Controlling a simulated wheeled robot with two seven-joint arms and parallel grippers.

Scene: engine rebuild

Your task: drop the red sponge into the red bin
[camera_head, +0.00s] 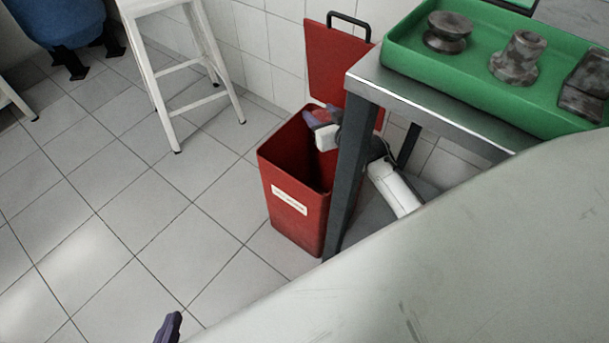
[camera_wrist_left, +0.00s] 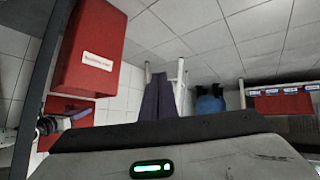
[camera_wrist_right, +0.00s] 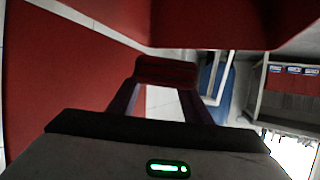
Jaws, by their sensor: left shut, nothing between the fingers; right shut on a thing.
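The red bin (camera_head: 299,217) stands on the floor beside the table leg, its red lid (camera_head: 335,62) swung up at the back. My right gripper (camera_head: 318,115) is at the bin's mouth, near its back right corner. It is shut on the red sponge (camera_wrist_right: 166,72), which the right wrist view shows between the fingertips, with red bin surfaces (camera_wrist_right: 60,85) close around. In the head view the sponge is mostly hidden by the fingers. My left gripper (camera_head: 168,329) is shut and empty at the bottom edge. The left wrist view shows its closed fingers (camera_wrist_left: 161,99) and the bin (camera_wrist_left: 93,50).
A metal table (camera_head: 440,107) with a green tray (camera_head: 460,88) of dark metal parts stands right of the bin. A white stool (camera_head: 172,68) and a blue object (camera_head: 62,22) are at the back left. The tiled floor left of the bin is clear.

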